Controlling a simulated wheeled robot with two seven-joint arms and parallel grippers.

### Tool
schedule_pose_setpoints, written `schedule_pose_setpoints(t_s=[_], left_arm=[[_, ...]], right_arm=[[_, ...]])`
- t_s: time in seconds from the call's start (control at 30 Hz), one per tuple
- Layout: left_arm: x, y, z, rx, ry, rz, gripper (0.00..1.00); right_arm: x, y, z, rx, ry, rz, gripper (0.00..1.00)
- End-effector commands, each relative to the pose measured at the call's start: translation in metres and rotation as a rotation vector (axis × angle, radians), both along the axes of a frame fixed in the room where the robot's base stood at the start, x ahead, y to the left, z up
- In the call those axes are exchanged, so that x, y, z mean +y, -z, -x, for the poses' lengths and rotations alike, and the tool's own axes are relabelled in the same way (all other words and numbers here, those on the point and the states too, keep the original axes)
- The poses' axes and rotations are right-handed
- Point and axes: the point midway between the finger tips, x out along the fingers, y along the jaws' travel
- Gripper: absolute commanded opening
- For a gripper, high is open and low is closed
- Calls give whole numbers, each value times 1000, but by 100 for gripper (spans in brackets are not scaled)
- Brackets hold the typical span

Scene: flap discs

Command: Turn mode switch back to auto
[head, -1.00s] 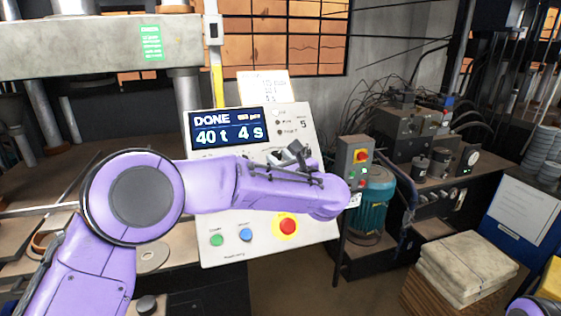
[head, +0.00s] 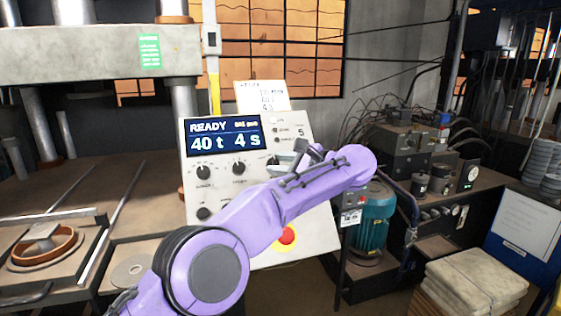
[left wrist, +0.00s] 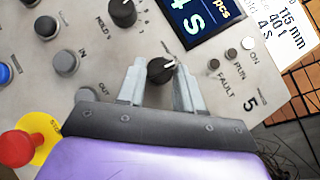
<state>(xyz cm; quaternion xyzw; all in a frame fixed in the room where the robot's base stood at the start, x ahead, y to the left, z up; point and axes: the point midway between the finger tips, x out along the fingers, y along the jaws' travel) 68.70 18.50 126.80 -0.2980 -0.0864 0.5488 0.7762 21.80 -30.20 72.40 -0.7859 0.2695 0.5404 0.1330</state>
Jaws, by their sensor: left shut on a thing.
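The control panel (head: 312,238) stands in the middle of the head view, its display (head: 222,135) reading READY, 40 t, 4 s. My left gripper (head: 282,163) is at the panel, just below the display's right end. In the left wrist view its two grey fingers (left wrist: 160,78) stand on either side of a black rotary knob, the mode switch (left wrist: 160,69), and are shut on it. The knob's white pointer mark aims to the upper right of that view. Its labels are not readable. In the head view my gripper and arm hide this knob. My right gripper is out of view.
Other black knobs (head: 203,172) sit left of my gripper. A press fills the left side. A pump unit (head: 372,225) stands right of the panel.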

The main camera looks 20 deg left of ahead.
Motion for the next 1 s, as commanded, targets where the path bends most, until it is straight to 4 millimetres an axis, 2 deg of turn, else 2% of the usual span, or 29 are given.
schedule_pose_setpoints(t_s=[0.03, 0.2, 0.73, 0.77, 0.8, 0.83, 1.0], left_arm=[[0, -2, 0, -4, -14, 15, 5], [0, -2, -1, -26, -46, 47, 5], [0, 0, -1, -37, -61, 62, 5], [0, 0, -1, -37, -61, 62, 42], [0, 0, -1, -37, -61, 62, 55], [0, 0, -1, -38, -61, 62, 59], [0, 0, -1, -39, -61, 61, 59]], right_arm=[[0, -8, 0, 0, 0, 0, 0], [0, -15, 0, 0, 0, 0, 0], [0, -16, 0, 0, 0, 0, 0], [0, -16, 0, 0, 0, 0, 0], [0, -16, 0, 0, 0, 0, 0], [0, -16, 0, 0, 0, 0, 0], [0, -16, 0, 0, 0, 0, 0]])
